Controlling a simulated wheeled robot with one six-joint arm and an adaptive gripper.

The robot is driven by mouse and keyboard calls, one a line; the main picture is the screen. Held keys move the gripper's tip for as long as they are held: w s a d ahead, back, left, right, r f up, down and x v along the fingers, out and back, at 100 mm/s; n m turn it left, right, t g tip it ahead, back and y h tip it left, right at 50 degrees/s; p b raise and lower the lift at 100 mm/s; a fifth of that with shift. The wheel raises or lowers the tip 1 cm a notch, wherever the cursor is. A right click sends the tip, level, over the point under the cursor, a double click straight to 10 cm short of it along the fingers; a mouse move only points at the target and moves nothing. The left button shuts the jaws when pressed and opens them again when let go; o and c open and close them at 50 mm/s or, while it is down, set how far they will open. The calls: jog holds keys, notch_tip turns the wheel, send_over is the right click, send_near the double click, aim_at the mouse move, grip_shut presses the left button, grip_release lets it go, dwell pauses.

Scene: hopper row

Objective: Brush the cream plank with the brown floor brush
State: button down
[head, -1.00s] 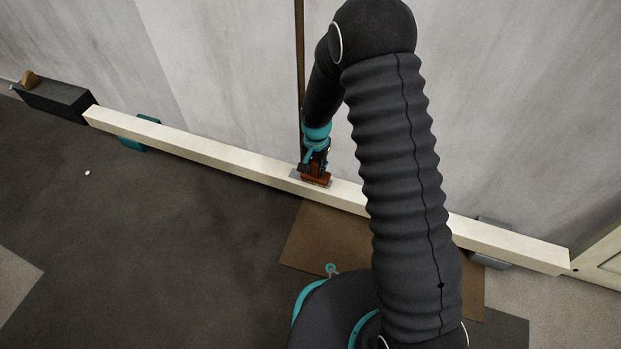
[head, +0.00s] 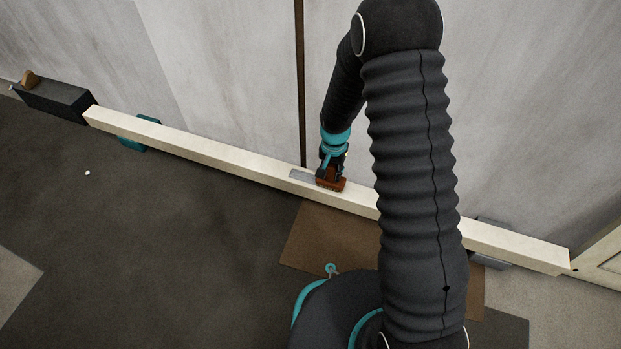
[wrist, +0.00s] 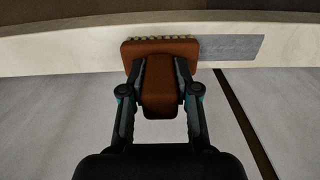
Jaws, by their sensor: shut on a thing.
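The cream plank (head: 220,155) runs long and narrow along the wall, from upper left to lower right in the head view. It also crosses the top of the wrist view (wrist: 60,45). My gripper (head: 332,170) is over the plank's middle, shut on the brown floor brush (head: 331,184). In the wrist view the brush (wrist: 160,85) sits between my two fingers (wrist: 160,88), with its pale bristles at the plank. The bristles appear to meet the plank; exact contact is hard to tell. A grey patch (head: 303,177) lies on the plank just left of the brush.
A black box (head: 55,100) with a tan piece (head: 29,78) on it stands at the plank's left end. A teal support (head: 135,145) and a grey one (head: 492,260) are under the plank. A brown mat (head: 315,240) lies on the floor. The wall (head: 230,70) is close behind.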

jog(key=shift+s+d, duration=0.2)
jog(key=shift+d, duration=0.3)
jog(key=shift+s+d, duration=0.2)
jog(key=shift+d, duration=0.3)
jog(key=shift+r+p, duration=0.65)
jog(key=shift+r, duration=0.4)
jog(key=shift+r+p, duration=1.25)
jog(key=shift+r, duration=0.75)
